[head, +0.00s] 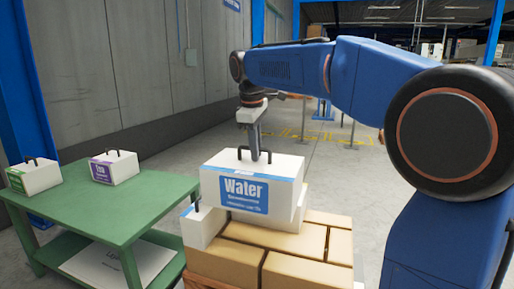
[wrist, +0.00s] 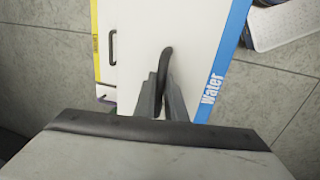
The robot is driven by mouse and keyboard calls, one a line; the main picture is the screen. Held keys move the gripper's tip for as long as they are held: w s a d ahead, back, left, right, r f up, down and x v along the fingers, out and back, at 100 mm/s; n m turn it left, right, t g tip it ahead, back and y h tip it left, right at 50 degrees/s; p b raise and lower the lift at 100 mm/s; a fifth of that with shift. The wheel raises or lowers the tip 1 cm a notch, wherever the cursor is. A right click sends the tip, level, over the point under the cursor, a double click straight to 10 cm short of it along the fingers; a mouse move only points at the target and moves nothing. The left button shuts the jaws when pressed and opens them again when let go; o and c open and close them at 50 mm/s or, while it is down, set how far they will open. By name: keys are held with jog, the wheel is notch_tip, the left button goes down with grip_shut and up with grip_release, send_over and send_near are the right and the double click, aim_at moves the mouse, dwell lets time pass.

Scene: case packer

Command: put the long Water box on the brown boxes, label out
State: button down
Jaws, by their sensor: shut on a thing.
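The long white Water box (head: 279,190) has a blue label that faces the head camera. It is over the stack of brown boxes (head: 235,262), level; I cannot tell whether it touches what is below. My gripper (head: 258,153) is shut on the black handle on its top. In the wrist view my gripper (wrist: 160,95) has the handle between its fingers, and the Water box (wrist: 195,40) shows its white top and blue label edge on the right.
A white box (head: 203,228) with a handle shows under the Water box's left end, partly hidden. A green table (head: 120,210) at left bears a green-labelled box (head: 35,178) and a purple-labelled box (head: 114,168). A sheet or panel (head: 115,262) lies on its lower shelf.

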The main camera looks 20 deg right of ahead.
dwell(0.5)
notch_tip(320, 180, down, 18)
jog(key=shift+f, duration=0.25)
dwell(2.6)
jog(key=shift+f, duration=0.45)
dwell(0.7)
jog(key=c, duration=1.7)
grip_release()
jog(key=shift+c, duration=0.2)
